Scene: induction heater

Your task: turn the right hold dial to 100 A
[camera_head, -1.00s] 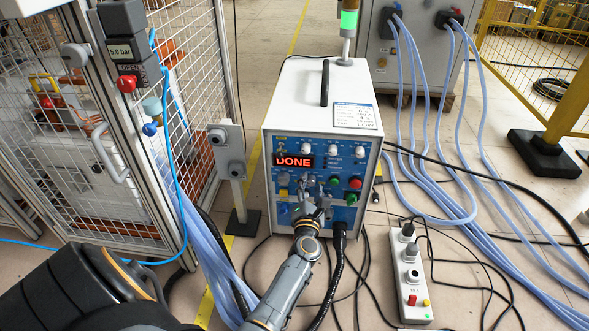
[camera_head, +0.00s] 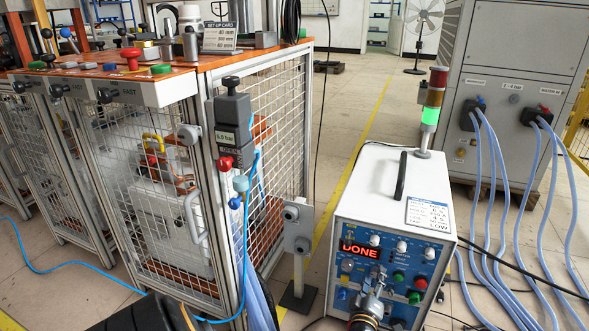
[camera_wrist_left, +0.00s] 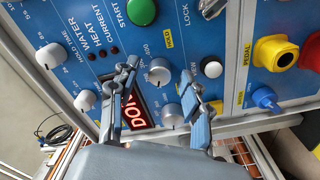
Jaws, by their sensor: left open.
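The white heater box (camera_head: 390,185) with its blue front panel stands at the lower right in the head view, its red display (camera_head: 361,250) reading DONE. My left gripper (camera_head: 376,287) is in front of that panel. In the left wrist view my left gripper (camera_wrist_left: 160,72) is open, one finger on each side of a grey dial (camera_wrist_left: 159,71) near a yellow HOLD label. Whether the fingers touch the dial cannot be told. A second grey dial (camera_wrist_left: 173,114) sits below it, beside the display (camera_wrist_left: 133,110). The pointer settings are too small to read. My right gripper does not show.
Other grey knobs (camera_wrist_left: 50,55) and a green button (camera_wrist_left: 141,11) are on the same panel. A mesh-sided bench (camera_head: 280,125) is at left; blue hoses (camera_head: 497,190) run at right.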

